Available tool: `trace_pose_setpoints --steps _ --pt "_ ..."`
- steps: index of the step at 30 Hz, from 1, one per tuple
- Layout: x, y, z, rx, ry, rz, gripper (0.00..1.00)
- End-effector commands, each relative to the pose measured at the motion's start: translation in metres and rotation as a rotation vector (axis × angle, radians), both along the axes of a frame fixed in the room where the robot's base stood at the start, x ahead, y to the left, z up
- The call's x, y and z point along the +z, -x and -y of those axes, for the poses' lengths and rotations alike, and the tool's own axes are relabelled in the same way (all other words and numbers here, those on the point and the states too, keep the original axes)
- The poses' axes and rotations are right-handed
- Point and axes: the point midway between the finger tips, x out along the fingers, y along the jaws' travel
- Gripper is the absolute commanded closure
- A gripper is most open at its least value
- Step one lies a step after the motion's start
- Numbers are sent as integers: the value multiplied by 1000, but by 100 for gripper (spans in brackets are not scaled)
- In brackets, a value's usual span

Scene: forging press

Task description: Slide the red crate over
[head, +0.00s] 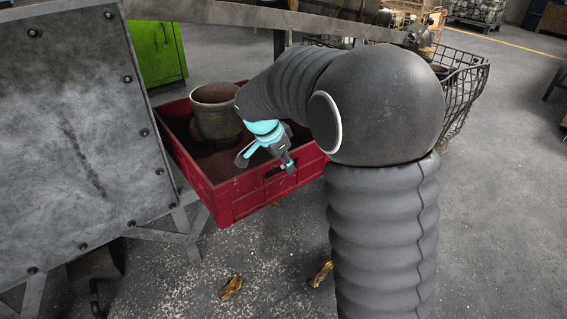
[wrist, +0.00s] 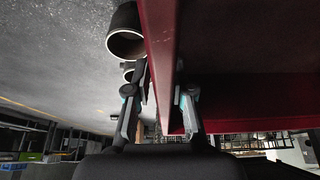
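The red crate (head: 240,198) sits low beside a grey metal panel in the head view, turned at an angle. A rusty open-topped cylinder (head: 215,112) stands inside it. The crate's near right wall has a handle slot. My gripper (head: 266,165) is at that wall, with its fingers apart, one over the inside of the crate and one at the outer face. In the wrist view the fingers (wrist: 163,88) straddle a red crate wall (wrist: 161,40). They look open around it; any contact is hard to judge. My arm hides part of the crate's back right side.
The riveted grey panel (head: 80,130) and its metal legs stand close on the left. A green cabinet (head: 158,52) is behind. A wire basket (head: 464,85) stands behind my arm. Two brownish scraps (head: 231,287) lie on the floor in front.

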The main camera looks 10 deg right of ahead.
Motion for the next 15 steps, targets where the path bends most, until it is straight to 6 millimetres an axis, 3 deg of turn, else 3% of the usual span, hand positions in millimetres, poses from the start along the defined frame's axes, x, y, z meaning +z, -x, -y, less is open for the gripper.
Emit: trace_pose_setpoints --steps 10,15 --pt "1 -1 -4 6 -1 5 60" --pt "14 0 -8 7 -2 8 60"
